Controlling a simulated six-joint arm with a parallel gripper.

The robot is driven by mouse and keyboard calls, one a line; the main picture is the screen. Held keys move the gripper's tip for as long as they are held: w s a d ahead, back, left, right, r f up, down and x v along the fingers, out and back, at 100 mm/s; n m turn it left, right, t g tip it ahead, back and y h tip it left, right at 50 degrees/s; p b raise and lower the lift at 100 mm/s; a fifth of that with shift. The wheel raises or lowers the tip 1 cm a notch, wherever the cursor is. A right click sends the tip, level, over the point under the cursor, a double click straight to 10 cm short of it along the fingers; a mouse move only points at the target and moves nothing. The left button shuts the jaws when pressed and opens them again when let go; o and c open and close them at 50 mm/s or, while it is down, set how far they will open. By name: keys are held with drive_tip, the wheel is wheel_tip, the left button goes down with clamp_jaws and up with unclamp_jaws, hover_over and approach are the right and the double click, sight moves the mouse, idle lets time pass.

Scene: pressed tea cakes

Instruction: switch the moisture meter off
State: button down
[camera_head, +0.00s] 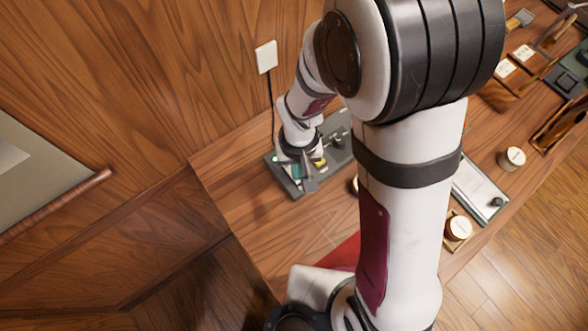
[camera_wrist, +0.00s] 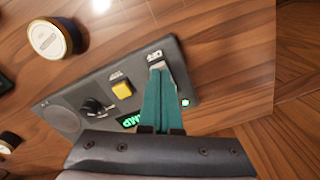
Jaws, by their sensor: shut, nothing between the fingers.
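The moisture meter is a dark grey box lying on the wooden table, in the wrist view (camera_wrist: 140,62) and partly behind my arm in the head view (camera_head: 296,190). Its face carries a black knob (camera_wrist: 93,107), a yellow button (camera_wrist: 122,89), a display with green lit characters (camera_wrist: 130,120) partly hidden by my gripper, and a small lit green lamp (camera_wrist: 185,102). A small labelled switch (camera_wrist: 155,57) sits near the far edge. My gripper (camera_wrist: 158,70) is shut and empty, its teal fingertips at or just over this switch. I cannot tell whether they touch it.
A dark round tin with a pale lid (camera_wrist: 47,40) stands beside the meter. A cord runs from the meter's area up to a white wall box (camera_head: 266,56). A clipboard-like tray (camera_head: 478,184) and tins lie to the right. Bare table lies left of the meter.

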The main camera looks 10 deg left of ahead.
drive_tip(key=shift+f, duration=0.25)
wheel_tip(320, 180, up, 7)
drive_tip(key=shift+f, duration=0.15)
idle(0.6)
drive_tip(key=s+d+r+m+y, duration=0.1)
drive_tip(key=s+d+r+m, duration=0.7)
drive_tip(key=s, duration=0.5)
wheel_tip(320, 180, up, 3)
drive_tip(key=shift+d+f+m+y, duration=0.1)
drive_tip(key=shift+d+m+y, duration=0.25)
drive_tip(key=shift+d, duration=0.8)
